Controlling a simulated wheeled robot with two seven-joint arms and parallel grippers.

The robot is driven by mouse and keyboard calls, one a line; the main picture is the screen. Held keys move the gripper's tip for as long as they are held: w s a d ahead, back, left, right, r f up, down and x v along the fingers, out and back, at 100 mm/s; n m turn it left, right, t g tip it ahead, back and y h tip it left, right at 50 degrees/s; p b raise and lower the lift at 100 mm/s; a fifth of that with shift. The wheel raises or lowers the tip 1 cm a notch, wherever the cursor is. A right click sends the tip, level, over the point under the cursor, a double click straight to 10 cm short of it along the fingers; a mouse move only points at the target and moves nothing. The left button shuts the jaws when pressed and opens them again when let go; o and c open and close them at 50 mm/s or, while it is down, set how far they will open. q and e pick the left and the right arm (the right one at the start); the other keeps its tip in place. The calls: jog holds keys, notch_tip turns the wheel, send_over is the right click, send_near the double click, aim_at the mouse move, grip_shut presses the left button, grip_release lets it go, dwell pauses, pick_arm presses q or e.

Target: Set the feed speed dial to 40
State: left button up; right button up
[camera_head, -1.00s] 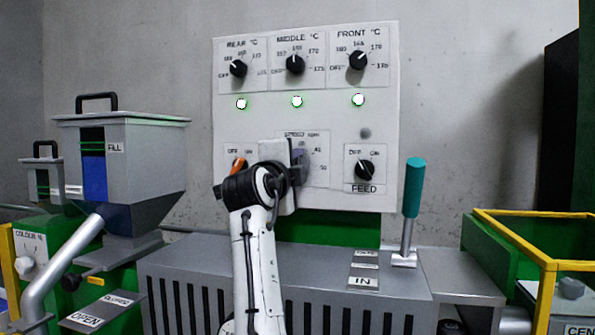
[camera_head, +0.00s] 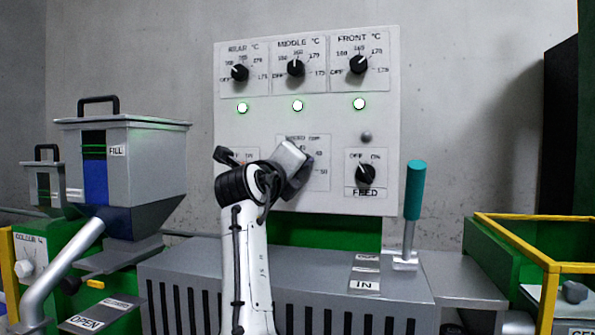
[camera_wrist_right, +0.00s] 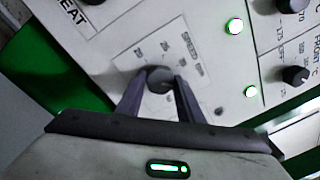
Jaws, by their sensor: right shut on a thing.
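The speed dial (camera_wrist_right: 159,74) is a dark round knob on the plate marked SPEED rpm (camera_head: 303,138). In the right wrist view my right gripper (camera_wrist_right: 158,83) has one finger on each side of it and is shut on it. In the head view my right gripper (camera_head: 293,160) is tilted against the panel and covers the dial. Printed numbers, including 50, show to the right of the gripper. The dial's pointer and exact setting cannot be read. My left gripper is not in view.
Three temperature knobs, such as the rear one (camera_head: 240,73), sit above green-lit lamps (camera_head: 298,105). The FEED switch (camera_head: 365,173) is close to the right. A teal-handled lever (camera_head: 413,190) stands below right. A hopper (camera_head: 122,160) is at the left.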

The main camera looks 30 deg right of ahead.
jog(key=shift+f+m, duration=0.15)
jog(key=shift+m, duration=0.15)
jog(key=o, duration=1.1)
jog(key=shift+c, duration=0.2)
jog(key=shift+r, duration=0.2)
jog(key=r+p, duration=0.1)
jog(key=r, duration=0.3)
jog(key=r+p, duration=0.1)
jog(key=r, duration=0.3)
jog(key=shift+s+d+r, duration=0.1)
jog(key=shift+s+r, duration=0.1)
jog(key=shift+w+r+p, duration=0.15)
jog(key=shift+r+p, duration=0.15)
jog(key=shift+r, duration=0.4)
